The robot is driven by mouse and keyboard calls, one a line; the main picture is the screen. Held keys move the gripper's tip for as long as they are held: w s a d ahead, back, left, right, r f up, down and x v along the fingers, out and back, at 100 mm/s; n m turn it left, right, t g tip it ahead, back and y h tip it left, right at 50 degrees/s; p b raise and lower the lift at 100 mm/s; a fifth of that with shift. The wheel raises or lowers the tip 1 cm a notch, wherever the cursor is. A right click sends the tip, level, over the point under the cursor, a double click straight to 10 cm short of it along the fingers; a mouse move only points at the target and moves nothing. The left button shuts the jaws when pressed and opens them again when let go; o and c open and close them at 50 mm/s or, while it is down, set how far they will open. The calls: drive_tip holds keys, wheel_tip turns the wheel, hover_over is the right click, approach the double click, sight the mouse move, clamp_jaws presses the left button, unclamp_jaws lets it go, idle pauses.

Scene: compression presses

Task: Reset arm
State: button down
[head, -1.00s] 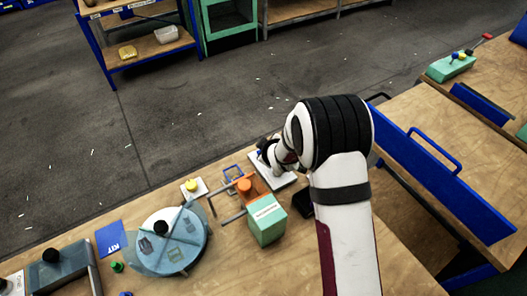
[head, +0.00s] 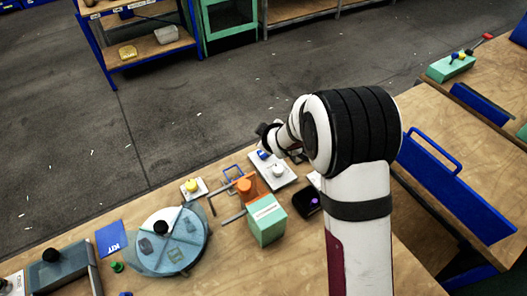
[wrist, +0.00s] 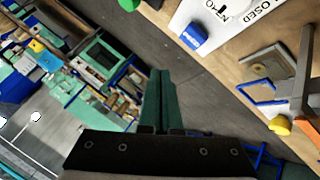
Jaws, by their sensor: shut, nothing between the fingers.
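My arm reaches over the wooden bench from the lower right in the head view, and its wrist end hangs near the bench's far edge. In the wrist view my gripper (wrist: 160,100) has its two dark green fingers together with nothing between them. It is apart from the bench and points past its edge toward the floor and shelving. In the wrist view this panel (wrist: 228,28) shows printed words including "CLOSED".
An orange-and-green press (head: 266,221) stands left of my arm. A round glass-like disc (head: 170,240), a yellow button on a plate (head: 193,187) and a blue KIT card (head: 111,238) lie further left. A blue handled panel (head: 455,195) rises at right.

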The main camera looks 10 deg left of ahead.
idle(0.6)
drive_tip(key=s+d+r+m+g+h, duration=0.25)
drive_tip(key=s+d+r+m, duration=0.5)
drive_tip(key=d, duration=0.45)
drive_tip(key=s+d+r+m+g, duration=0.1)
drive_tip(key=s+m, duration=0.3)
drive_tip(key=s, duration=0.6)
drive_tip(key=s+d+r+m+g, duration=0.2)
drive_tip(key=s+d+m+g, duration=0.1)
drive_tip(key=s, duration=0.7)
drive_tip(key=s+d+r+m+g, duration=0.1)
drive_tip(key=s+d+m+g, duration=0.1)
drive_tip(key=s+m, duration=0.3)
drive_tip(key=s+d, duration=0.1)
drive_tip(key=s, duration=0.3)
drive_tip(key=shift+s+r, duration=0.15)
drive_tip(key=shift+s, duration=0.25)
drive_tip(key=shift+m, duration=0.25)
